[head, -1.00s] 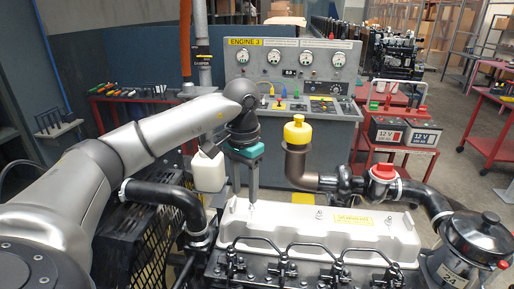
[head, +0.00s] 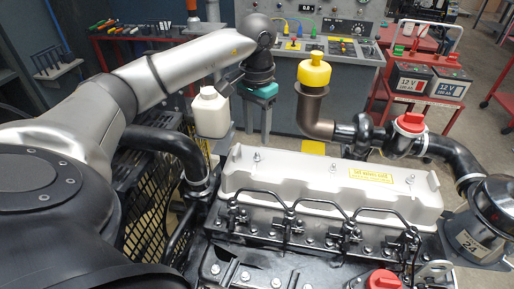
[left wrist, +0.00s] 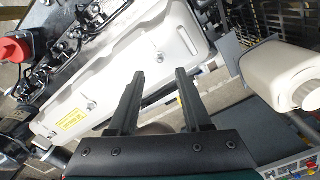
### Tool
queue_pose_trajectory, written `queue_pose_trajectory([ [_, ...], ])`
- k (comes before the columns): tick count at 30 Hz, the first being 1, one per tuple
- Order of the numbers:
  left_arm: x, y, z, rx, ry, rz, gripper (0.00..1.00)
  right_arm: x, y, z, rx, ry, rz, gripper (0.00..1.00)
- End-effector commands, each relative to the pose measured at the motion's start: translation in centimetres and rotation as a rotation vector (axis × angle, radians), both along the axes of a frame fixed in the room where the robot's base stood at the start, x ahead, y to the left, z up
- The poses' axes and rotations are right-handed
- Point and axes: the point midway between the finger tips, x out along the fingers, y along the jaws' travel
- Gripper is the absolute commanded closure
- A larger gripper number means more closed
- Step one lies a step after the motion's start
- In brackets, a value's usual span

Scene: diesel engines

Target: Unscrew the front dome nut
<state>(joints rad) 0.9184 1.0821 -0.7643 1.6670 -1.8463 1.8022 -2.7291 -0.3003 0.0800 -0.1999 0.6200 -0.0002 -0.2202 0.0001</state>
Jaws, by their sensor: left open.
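The front dome nut (head: 257,157) sits upright on the left end of the pale valve cover (head: 300,175). It shows as a small silver nut; more such nuts stand along the cover. My left gripper (head: 258,128) points down beyond the far edge of the cover, apart from the nut, in the head view. In the left wrist view its two dark fingers (left wrist: 159,73) are spread with nothing between them. The nut also shows in that view (left wrist: 160,56), just past the fingertips. My right gripper is in neither view.
A white bottle (head: 210,112) stands left of my left gripper. A brown pipe with a yellow cap (head: 314,70) rises behind the cover. A black hose (head: 165,145) bends up at the left; injector lines (head: 290,215) run along the near side. Batteries (head: 430,80) stand far right.

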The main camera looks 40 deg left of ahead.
Motion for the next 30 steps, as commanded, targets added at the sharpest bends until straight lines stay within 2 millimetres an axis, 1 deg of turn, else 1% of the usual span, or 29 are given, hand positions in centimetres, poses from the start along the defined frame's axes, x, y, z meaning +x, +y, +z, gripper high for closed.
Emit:
queue_pose_trajectory([
  [1, 0.0, 0.0, -0.9, 0.0, 0.0, 0.0, 0.51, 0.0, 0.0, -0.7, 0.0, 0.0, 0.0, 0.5],
  [17, 0.0, 0.0, -6.2, 0.0, 0.001, 0.0, 0.51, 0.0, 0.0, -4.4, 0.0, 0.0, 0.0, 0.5],
  [20, 0.0, 0.0, -6.0, 0.0, 0.0, 0.0, 0.51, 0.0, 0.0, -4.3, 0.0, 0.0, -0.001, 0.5],
  [30, 0.0, 0.0, -6.2, -0.001, 0.0, 0.0, 0.51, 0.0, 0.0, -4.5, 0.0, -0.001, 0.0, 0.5],
])
